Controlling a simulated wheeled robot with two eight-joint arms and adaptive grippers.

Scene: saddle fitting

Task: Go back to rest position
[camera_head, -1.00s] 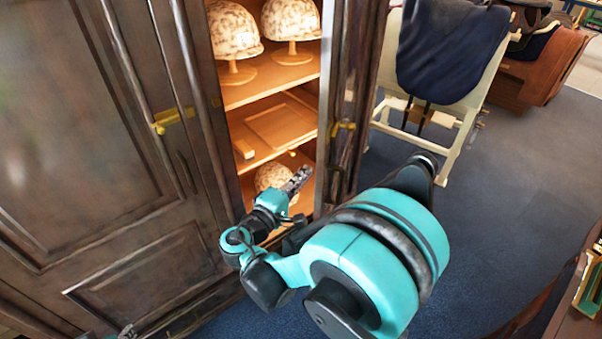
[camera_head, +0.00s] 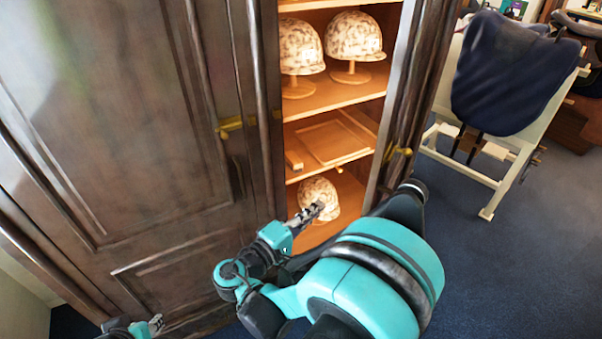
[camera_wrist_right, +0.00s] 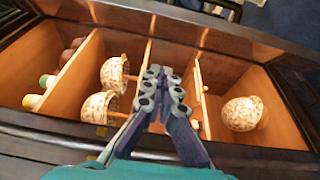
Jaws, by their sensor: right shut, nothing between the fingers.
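My right gripper (camera_head: 316,210) is shut and empty in the head view. It appears in front of the lower part of the open cabinet, overlapping the lowest helmet (camera_head: 320,192) in the picture. In the right wrist view its closed fingers (camera_wrist_right: 163,74) point at the cabinet's shelves, with nothing between them. My left gripper (camera_head: 156,323) shows only in part at the bottom left edge of the head view, low before the cabinet door. Whether it is open or shut cannot be seen.
The dark wooden cabinet (camera_head: 150,130) fills the left. Its lit shelves hold patterned helmets on stands (camera_head: 354,38) and a wooden tray (camera_head: 330,138). A pale rack with a dark blue cover (camera_head: 510,75) stands at right. Blue floor (camera_head: 470,270) is clear there.

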